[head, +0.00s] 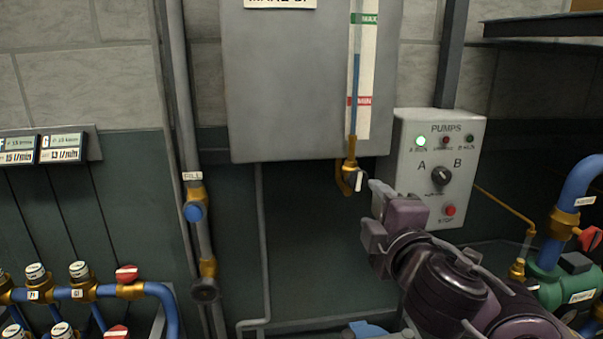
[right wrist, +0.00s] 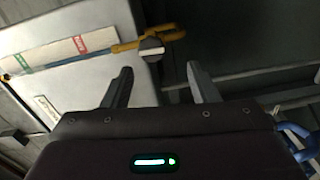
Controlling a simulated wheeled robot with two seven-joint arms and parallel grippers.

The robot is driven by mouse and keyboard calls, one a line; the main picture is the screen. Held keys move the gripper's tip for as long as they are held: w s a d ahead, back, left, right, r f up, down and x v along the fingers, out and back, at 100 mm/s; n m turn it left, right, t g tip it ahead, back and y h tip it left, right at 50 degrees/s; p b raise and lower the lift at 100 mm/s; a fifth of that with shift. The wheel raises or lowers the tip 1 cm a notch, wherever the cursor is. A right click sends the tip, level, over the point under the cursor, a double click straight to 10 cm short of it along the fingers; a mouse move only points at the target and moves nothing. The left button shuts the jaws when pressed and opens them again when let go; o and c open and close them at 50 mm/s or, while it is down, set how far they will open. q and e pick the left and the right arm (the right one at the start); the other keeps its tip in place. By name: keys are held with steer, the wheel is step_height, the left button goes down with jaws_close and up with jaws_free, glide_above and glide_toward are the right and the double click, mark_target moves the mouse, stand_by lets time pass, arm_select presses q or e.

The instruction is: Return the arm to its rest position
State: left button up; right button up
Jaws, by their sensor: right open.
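My right gripper (head: 374,216) is raised in front of the wall, below the make-up tank and left of the pump panel's lower part. Its two fingers (right wrist: 161,88) stand apart in the right wrist view, with nothing between them. A small brass drain valve (head: 350,177) with a white lever hangs under the tank's sight tube, just above and left of the gripper. It also shows beyond the fingers in the right wrist view (right wrist: 150,45). I cannot tell whether the gripper touches anything, but the fingers look clear of the valve. My left gripper is not in view.
The grey tank (head: 290,90) and the pump panel (head: 438,160), with a green lamp lit, are on the wall. A fill pipe with a blue-handled valve (head: 195,211) runs down the left. Blue pipework (head: 150,290) is lower left; a green pump (head: 555,285) is right.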

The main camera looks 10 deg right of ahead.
step_height(320, 180, down, 12)
steer(key=s+a+m+g, duration=0.1)
steer(key=s+m+g, duration=0.1)
steer(key=m+g, duration=0.25)
steer(key=s+d+f+m+g, duration=0.1)
steer(key=s+f+m+g, duration=0.4)
steer(key=s+f, duration=0.55)
steer(key=s+d+f+m+g, duration=0.2)
steer(key=s+f+m+g, duration=0.5)
steer(key=f, duration=0.7)
steer(key=s+f+n+t, duration=0.1)
steer(key=s+f, duration=0.1)
steer(key=f, duration=1.4)
steer(key=s+f+n, duration=0.1)
steer(key=s+f, duration=0.1)
steer(key=f, duration=1.4)
steer(key=s+d+f+g, duration=0.1)
steer(key=s+d+f, duration=0.2)
steer(key=s+f, duration=1.3)
steer(key=s, duration=0.2)
steer(key=shift+s+d+h, duration=0.2)
steer(key=shift+s+h, duration=0.1)
steer(key=shift+s, duration=0.1)
